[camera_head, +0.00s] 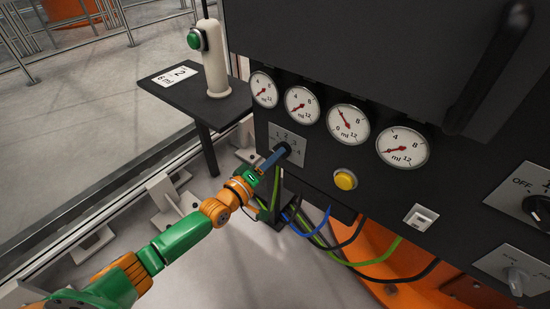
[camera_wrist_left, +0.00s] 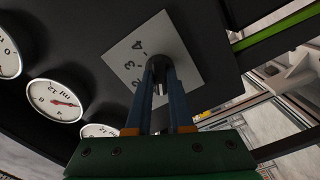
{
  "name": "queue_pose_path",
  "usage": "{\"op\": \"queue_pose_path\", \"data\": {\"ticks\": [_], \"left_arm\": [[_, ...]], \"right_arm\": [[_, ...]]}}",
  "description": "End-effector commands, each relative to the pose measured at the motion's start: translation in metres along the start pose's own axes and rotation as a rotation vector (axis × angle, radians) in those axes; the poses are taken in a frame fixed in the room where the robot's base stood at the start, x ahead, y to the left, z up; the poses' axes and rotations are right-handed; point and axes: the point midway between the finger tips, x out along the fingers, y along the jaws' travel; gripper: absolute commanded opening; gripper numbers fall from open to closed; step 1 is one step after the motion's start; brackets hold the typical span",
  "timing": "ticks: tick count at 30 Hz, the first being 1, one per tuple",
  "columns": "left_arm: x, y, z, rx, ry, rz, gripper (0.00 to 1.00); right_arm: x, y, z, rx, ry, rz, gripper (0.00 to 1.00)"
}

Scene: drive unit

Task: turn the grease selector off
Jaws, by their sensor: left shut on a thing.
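A rotary selector knob (camera_wrist_left: 157,66), black, sits on a grey plate (camera_head: 290,134) marked with numbers up to 4, at the left end of the dark panel. My left gripper (camera_head: 283,151) is at this knob, shut on it with its two blue fingers on either side. In the left wrist view the gripper (camera_wrist_left: 158,85) hides part of the knob, and its pointer direction is unclear. Another black rotary knob (camera_head: 540,208) is on a plate marked OFF at the panel's right. Neither plate shows a readable grease label. My right gripper is not in view.
Several round ml gauges (camera_head: 302,105) line the panel above the knob. A yellow button (camera_head: 345,180), a white switch (camera_head: 420,217) and a grey toggle (camera_head: 515,281) are to the right. Coloured cables (camera_head: 325,222) hang below. A small black table (camera_head: 195,97) holds a green-button post (camera_head: 213,60).

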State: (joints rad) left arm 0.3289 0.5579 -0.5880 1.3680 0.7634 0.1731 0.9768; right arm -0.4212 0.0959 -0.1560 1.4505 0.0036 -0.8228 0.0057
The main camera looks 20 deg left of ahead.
Motion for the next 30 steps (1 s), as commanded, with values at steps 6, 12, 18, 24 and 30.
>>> {"op": "queue_pose_path", "data": {"ticks": [6, 12, 18, 24, 30], "left_arm": [[0.000, -0.002, 0.001, -0.147, -0.002, -0.002, 0.00], [0.000, -0.001, 0.001, -0.242, -0.001, -0.001, 0.00], [0.000, -0.001, 0.001, -0.291, -0.001, -0.001, 0.00], [0.000, -0.001, 0.000, -0.307, -0.001, -0.002, 0.00], [0.000, 0.000, 0.000, -0.308, -0.001, -0.002, 0.00]], "right_arm": [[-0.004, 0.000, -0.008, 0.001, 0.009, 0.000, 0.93], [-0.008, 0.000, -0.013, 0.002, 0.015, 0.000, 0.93], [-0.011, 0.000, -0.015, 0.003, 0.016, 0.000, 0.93], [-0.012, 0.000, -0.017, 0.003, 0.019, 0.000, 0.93], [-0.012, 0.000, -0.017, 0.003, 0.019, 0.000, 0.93]]}}
